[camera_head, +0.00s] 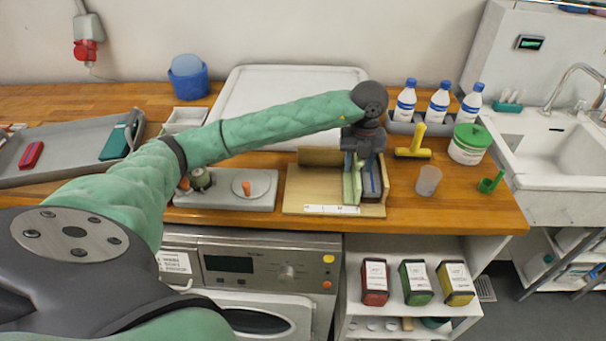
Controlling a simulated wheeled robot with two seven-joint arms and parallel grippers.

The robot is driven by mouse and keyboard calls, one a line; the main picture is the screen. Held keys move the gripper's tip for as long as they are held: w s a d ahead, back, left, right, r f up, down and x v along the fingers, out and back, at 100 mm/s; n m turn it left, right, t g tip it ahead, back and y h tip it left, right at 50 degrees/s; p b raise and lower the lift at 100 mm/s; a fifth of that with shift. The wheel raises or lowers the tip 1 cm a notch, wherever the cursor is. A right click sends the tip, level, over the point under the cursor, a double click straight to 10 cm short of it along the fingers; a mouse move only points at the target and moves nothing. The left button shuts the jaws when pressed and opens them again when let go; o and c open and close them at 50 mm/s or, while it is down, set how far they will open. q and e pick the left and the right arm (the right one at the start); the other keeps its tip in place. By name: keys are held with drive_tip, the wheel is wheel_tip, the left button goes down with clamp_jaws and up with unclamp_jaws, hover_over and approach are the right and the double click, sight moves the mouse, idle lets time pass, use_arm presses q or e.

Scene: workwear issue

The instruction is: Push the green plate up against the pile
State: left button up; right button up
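The light green plate (352,187) stands upright on edge in a wooden holder (320,199) near the counter's front edge. Just right of it is the pile (373,184), a dark grey-blue stack inside the holder. Any gap between plate and pile is too small to tell. My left gripper (361,157) reaches down from above at the far end of the plate and pile. Its fingers are dark and partly hidden, so their opening and contact with the plate are unclear. My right gripper is not in view.
A white ruler strip (330,209) lies along the holder's front. A grey plate with knobs (238,190) lies left. Bottles (406,102) stand in a rack behind.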

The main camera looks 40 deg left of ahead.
use_arm(q)
drive_tip(key=shift+r, duration=0.1)
drive_tip(key=shift+r+p, duration=1.4)
drive_tip(key=shift+r, duration=2.55)
drive_tip(key=shift+f, duration=0.1)
